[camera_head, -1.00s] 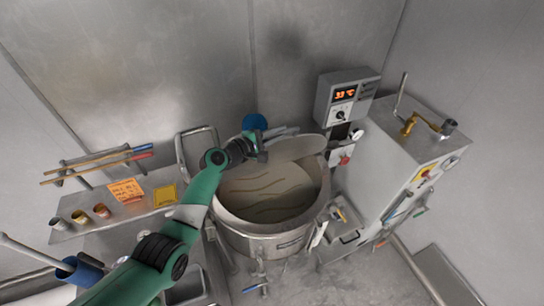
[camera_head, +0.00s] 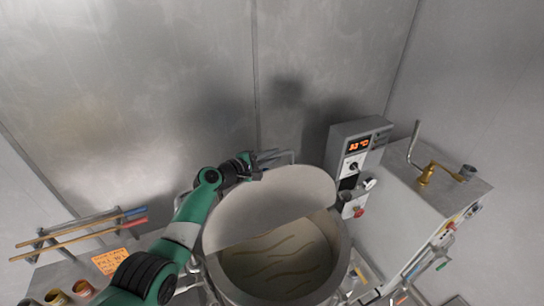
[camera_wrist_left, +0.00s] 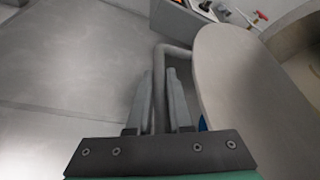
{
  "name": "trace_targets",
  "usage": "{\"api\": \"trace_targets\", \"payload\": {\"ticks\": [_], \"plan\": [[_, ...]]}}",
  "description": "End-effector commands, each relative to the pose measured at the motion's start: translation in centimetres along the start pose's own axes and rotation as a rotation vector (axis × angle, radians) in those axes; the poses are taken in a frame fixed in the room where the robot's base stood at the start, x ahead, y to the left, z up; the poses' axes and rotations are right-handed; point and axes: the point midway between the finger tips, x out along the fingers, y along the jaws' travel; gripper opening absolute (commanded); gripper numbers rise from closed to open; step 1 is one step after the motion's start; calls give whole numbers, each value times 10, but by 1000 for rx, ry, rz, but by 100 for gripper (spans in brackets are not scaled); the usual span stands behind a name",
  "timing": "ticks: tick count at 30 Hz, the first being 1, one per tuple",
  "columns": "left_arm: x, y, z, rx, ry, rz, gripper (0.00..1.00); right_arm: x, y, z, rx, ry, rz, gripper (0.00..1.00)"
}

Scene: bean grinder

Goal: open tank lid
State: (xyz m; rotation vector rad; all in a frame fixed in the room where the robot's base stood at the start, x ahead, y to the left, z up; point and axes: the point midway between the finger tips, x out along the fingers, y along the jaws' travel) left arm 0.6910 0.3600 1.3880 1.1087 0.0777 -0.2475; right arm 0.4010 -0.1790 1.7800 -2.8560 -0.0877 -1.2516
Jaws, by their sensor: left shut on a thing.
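The tank (camera_head: 345,262) is a round steel vessel at the lower middle of the head view, with tan liquid (camera_head: 280,262) and darker streaks showing in its front part. Its lid (camera_head: 272,207) is a grey plate with a rounded far edge, tilted up over the back part. It also shows in the left wrist view (camera_wrist_left: 232,75). My left gripper (camera_head: 262,163) is at the lid's far edge. In the left wrist view, its fingers (camera_wrist_left: 160,88) are shut on the grey tubular lid handle (camera_wrist_left: 173,50). My right gripper is not in view.
A control box (camera_head: 352,150) with a lit display stands right of the tank. A steel cabinet (camera_head: 395,205) with a brass fitting (camera_head: 427,174) is farther right. A rack with rods (camera_head: 70,230) and an orange note (camera_head: 108,262) are at left. Metal walls enclose the back.

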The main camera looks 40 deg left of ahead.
Motion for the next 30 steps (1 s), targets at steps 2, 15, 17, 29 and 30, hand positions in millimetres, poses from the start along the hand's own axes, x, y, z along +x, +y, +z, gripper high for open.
{"api": "trace_targets", "payload": {"ticks": [2, 15, 17, 29, 30], "plan": [[0, -1, 0, 0, -1, -1, 0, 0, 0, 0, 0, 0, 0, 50], [0, -1, 0, -1, -1, -1, 48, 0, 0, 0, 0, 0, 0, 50], [0, -1, 0, -1, -1, -1, 48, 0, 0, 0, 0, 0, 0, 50], [-22, 3, 1, -1, -1, 1, 48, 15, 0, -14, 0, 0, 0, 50], [-29, 4, 2, 0, 0, 0, 48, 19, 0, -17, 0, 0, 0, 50]]}}
